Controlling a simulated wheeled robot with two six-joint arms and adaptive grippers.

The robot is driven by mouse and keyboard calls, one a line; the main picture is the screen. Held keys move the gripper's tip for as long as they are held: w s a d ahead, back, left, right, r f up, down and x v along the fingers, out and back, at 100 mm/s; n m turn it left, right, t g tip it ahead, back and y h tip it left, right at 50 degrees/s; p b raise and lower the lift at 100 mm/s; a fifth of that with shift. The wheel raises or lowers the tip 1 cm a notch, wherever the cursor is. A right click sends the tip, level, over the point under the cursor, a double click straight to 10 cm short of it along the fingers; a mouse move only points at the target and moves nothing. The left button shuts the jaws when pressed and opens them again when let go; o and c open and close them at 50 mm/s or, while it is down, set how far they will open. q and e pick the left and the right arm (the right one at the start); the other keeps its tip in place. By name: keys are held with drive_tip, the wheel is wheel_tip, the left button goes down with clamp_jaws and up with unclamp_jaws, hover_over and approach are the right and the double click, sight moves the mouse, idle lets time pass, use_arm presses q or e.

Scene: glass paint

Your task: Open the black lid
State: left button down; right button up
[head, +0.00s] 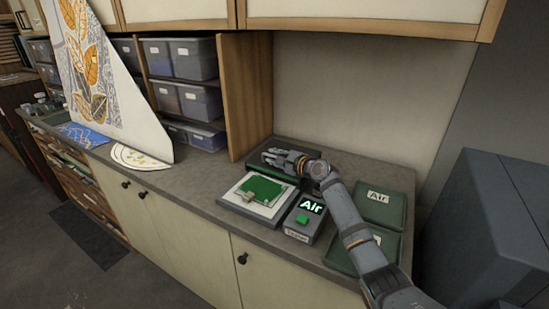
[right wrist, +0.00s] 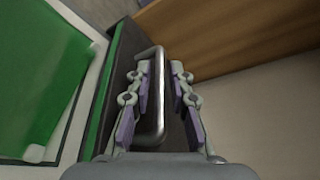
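The black lid (head: 258,172) is at the back of the small press device on the counter, partly hidden by my right gripper (head: 283,158). In the right wrist view, the lid's dark surface (right wrist: 124,50) carries a metal bar handle (right wrist: 159,95). My right gripper (right wrist: 162,88) has its two fingers apart, one on each side of the handle bar. A gap shows between the bar and the right finger. How far the lid is raised is hard to tell. My left gripper is not in view.
A green sheet on a white board (head: 262,190) lies in front of the lid. A control box (head: 303,222) with a lit "Air" display stands beside it. Green trays (head: 383,207) lie right. A wooden shelf side (head: 246,95) stands close behind left.

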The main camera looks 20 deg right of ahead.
drive_tip(key=shift+s+d+r, duration=0.1)
drive_tip(key=shift+s, duration=0.1)
drive_tip(key=v, duration=1.1)
drive_tip(key=shift+s, duration=0.25)
drive_tip(key=shift+d, duration=0.15)
